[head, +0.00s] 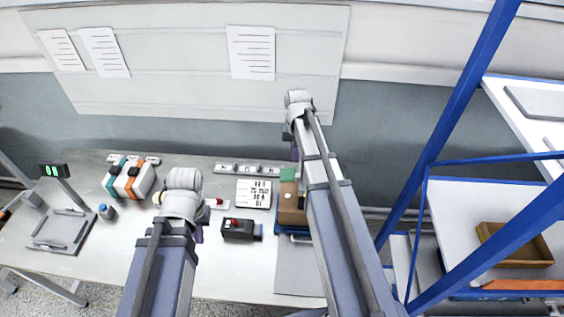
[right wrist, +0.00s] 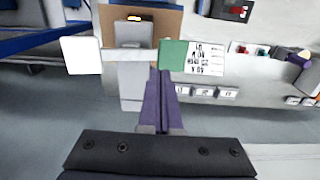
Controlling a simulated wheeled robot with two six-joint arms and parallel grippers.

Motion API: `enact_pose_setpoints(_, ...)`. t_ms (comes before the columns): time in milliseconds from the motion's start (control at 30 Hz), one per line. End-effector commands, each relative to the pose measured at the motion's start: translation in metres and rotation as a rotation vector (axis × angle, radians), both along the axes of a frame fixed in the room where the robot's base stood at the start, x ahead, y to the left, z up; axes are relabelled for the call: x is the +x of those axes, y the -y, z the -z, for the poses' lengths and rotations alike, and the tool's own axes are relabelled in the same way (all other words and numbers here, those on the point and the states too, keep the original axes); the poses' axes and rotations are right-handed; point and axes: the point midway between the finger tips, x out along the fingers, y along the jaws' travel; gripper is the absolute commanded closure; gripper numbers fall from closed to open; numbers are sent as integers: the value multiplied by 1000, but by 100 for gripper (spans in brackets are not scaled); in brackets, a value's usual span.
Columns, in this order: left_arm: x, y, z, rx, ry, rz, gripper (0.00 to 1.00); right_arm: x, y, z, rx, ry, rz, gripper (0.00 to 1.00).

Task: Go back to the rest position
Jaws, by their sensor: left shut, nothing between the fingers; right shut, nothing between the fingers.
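My left gripper (head: 199,233) is over the front middle of the bench, mostly hidden behind its own wrist; only a purple sliver of it shows. My right gripper (head: 294,152) is at the back right of the bench, largely hidden by its arm. In the right wrist view its purple fingers (right wrist: 160,88) are together with nothing between them. They point toward a brown box (right wrist: 172,22) with a grey device (right wrist: 132,35) in front of it. Whether the fingers touch anything there I cannot tell.
The white bench (head: 90,275) holds a black box with a red button (head: 237,229), a printed card (head: 253,193), orange and teal banded units (head: 128,180) and a grey tray (head: 62,230). A blue-framed rack (head: 452,110) stands right. A wall panel (head: 190,60) is behind.

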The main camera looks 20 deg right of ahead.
Motion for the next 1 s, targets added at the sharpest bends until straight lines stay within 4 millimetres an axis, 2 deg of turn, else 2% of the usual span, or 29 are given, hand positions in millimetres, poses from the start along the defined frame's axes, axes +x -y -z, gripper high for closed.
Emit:
enact_pose_setpoints(33,0,0,-8,0,0,-2,100,0,0,-8,0,0,0,100)
enact_pose_setpoints(200,0,0,-18,0,0,-9,100,0,0,-18,0,0,0,100)
enact_pose_setpoints(733,0,0,-14,0,0,-11,100,-1,-2,-14,-1,0,-5,100)
enact_pose_setpoints(867,0,0,10,-1,1,-9,100,-13,-29,10,-6,-6,-67,100)
enact_pose_setpoints(1000,0,0,57,0,1,-5,100,-44,-88,57,-22,-19,-218,100)
